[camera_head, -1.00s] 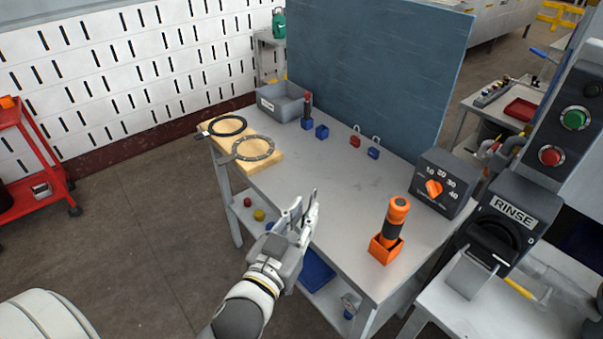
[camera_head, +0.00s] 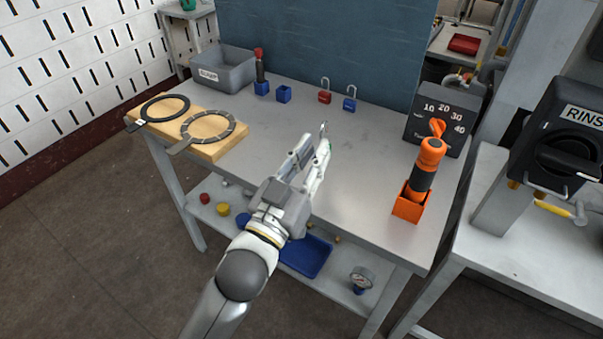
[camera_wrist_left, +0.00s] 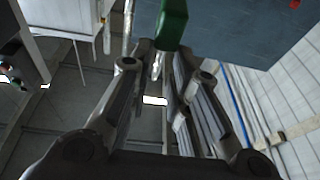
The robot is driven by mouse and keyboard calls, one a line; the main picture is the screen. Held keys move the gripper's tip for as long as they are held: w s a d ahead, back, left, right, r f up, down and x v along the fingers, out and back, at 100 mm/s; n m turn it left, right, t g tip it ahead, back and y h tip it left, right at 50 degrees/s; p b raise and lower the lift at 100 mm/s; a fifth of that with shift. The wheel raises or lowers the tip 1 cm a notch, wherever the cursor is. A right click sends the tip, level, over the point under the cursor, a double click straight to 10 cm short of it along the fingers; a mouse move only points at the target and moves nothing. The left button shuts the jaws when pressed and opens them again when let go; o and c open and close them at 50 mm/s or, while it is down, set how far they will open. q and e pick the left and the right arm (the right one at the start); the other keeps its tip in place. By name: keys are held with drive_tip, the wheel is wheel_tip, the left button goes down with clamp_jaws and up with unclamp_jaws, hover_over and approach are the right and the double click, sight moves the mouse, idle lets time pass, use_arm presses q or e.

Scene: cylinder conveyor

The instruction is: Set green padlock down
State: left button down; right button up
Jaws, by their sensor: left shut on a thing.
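My left gripper (camera_head: 315,152) is over the front part of the grey table (camera_head: 270,140). It is shut on the green padlock (camera_wrist_left: 173,22), whose body sticks out past the fingertips in the left wrist view. A red padlock (camera_head: 325,97) and a blue padlock (camera_head: 349,104) stand at the back of the table. My right gripper is not in view.
An orange holder (camera_head: 409,204) with an orange-black tool and a dial box (camera_head: 436,122) stand at the right. A grey bin (camera_head: 224,74), blue blocks and a wooden board (camera_head: 213,149) with rings are at the left. The middle of the tabletop is clear.

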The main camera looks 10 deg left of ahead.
use_arm(q)
drive_tip(key=shift+m+h, duration=0.3)
drive_tip(key=shift+h, duration=0.3)
drive_tip(key=w+a+f, duration=0.4)
drive_tip(key=w+a+f+b, duration=0.1)
drive_tip(key=w+a+f, duration=0.3)
drive_tip(key=shift+w+a+f, duration=0.1)
drive_tip(key=shift+a+f, duration=0.15)
drive_tip(key=shift+f, duration=0.15)
drive_tip(key=shift+w+a+f+b, duration=0.25)
drive_tip(key=shift+a+f+b, duration=0.05)
drive_tip(key=shift+f, duration=0.2)
drive_tip(key=f, duration=0.3)
drive_tip(key=shift+w+a+f, duration=0.15)
drive_tip(key=shift+a, duration=0.05)
drive_tip(key=shift+f, duration=0.15)
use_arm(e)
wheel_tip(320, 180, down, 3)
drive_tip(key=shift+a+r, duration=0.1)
